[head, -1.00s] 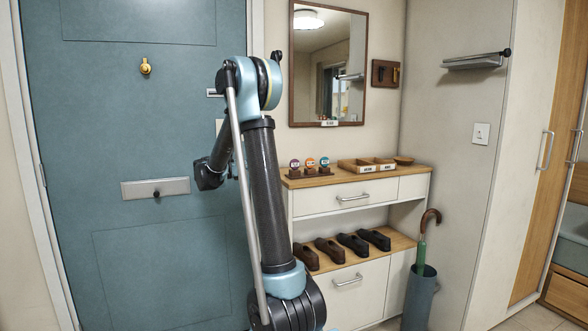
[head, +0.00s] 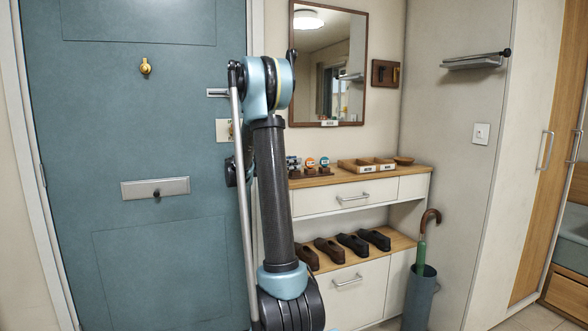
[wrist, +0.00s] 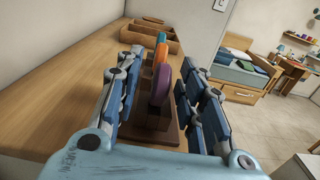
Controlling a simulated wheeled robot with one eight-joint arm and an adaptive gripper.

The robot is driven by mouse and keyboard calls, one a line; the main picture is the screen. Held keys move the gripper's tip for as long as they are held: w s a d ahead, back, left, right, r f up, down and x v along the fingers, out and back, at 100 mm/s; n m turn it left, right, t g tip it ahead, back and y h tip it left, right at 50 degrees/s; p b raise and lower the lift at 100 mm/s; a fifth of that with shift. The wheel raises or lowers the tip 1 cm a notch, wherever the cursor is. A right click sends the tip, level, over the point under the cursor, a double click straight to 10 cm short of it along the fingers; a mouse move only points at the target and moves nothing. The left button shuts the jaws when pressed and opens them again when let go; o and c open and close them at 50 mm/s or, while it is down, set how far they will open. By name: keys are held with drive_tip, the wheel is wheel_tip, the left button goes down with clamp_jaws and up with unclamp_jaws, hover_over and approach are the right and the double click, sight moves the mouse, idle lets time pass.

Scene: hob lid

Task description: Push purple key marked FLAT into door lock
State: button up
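The purple key (wrist: 161,85) stands upright in a wooden rack (wrist: 164,137) on the cabinet top, nearest me in the wrist view. My gripper (wrist: 160,72) is open, with one finger on each side of the purple key; I see gaps on both sides. No marking on the key is legible. Behind it stand an orange key (wrist: 161,54) and a teal key (wrist: 161,38). In the head view my arm hides most of the gripper. The door lock's pale plate (head: 222,131) shows at the door's right edge, partly covered by my arm.
A divided wooden tray (wrist: 150,38) lies beyond the rack on the cabinet top (head: 345,178). The blue door (head: 130,110) has a letter slot (head: 155,188). Shoes stand on the lower shelf (head: 402,241). An umbrella stand (head: 419,295) is at the right.

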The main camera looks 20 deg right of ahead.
drive_tip(key=shift+d, duration=0.55)
drive_tip(key=shift+c, duration=0.6)
clamp_jaws()
